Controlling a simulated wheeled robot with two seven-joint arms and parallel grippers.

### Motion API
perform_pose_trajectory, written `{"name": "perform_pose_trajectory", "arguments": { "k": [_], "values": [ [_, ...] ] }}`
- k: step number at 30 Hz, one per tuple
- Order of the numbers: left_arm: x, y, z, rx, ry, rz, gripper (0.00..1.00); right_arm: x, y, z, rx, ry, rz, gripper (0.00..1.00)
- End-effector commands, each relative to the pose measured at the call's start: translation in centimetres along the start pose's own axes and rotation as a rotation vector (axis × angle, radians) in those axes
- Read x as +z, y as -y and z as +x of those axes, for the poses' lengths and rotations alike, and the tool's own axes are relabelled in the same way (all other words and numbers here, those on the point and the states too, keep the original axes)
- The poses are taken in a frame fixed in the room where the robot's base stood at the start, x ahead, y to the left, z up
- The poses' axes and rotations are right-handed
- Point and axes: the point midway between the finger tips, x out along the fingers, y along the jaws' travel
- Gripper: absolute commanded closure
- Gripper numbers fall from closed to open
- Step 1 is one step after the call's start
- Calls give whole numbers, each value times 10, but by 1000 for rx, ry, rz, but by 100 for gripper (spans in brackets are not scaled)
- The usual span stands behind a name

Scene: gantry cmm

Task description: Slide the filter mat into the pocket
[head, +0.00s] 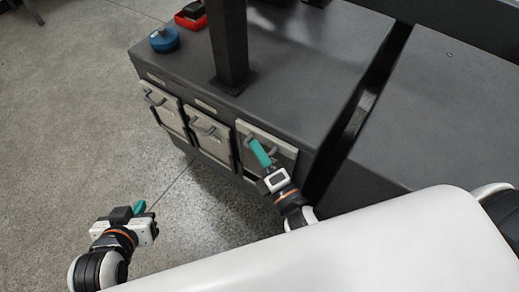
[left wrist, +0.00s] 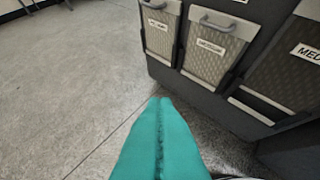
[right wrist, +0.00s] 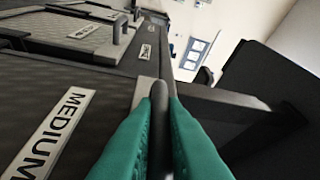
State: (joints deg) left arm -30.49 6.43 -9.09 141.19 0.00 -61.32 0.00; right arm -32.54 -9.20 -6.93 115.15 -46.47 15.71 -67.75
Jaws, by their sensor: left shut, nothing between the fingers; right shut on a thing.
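The filter mat (head: 282,153) is a pale framed panel at the right end of the bench's front row. Its label reads MEDIUM in the right wrist view (right wrist: 55,130); part of it also shows at the right edge of the left wrist view (left wrist: 285,78). My right gripper (head: 252,142) is shut on its dark handle (right wrist: 159,100), in front of the mat's upper left part. How deep the mat sits in its pocket I cannot tell. My left gripper (head: 139,207) is shut and empty, low over the floor, apart from the bench; its teal fingers meet in the left wrist view (left wrist: 160,110).
Two similar handled panels, left (head: 165,108) and middle (head: 211,137), stand in the same front row. A dark post (head: 228,45) rises from the bench top (head: 290,50). A blue round object (head: 164,40) and a red item (head: 190,20) lie there. The floor at left is clear.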

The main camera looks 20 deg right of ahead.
Motion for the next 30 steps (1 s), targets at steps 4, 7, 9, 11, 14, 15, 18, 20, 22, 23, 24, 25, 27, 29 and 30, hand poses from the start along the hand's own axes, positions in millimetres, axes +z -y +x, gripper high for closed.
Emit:
{"name": "perform_pose_trajectory", "arguments": {
  "k": [4,7,9,11,14,15,18,20,22,23,24,25,27,29,30],
  "values": [
    [-6,0,-2,0,-29,-1,100,0,5,6,-9,-21,17,100],
    [-10,0,-2,1,-49,-1,100,0,5,6,-9,-21,17,100],
    [-12,-1,-2,2,-52,0,100,0,5,6,-9,-21,17,100],
    [-11,-1,-2,2,-48,1,100,0,4,6,-9,-21,17,100],
    [-9,-1,-1,3,-30,2,100,0,3,6,-9,-21,17,100],
    [-6,-1,-1,3,-17,3,100,0,2,6,-9,-21,17,100],
    [0,-2,0,3,13,4,100,1,1,5,-9,-21,17,100],
    [4,-2,1,3,33,5,100,1,0,5,-9,-21,17,100],
    [9,-1,2,2,55,6,100,1,-1,5,-9,-21,17,100],
    [11,-1,2,2,64,7,100,1,-1,5,-9,-21,17,100],
    [14,-1,3,2,74,7,100,1,-2,5,-9,-21,17,100],
    [15,-1,3,1,80,7,100,1,-2,5,-9,-21,17,100],
    [17,0,4,-1,96,8,100,2,-3,5,-9,-21,17,100],
    [18,1,4,-3,106,8,100,2,-4,5,-9,-21,17,100],
    [19,1,5,-4,113,8,100,2,-4,5,-9,-21,17,100]
  ]
}}
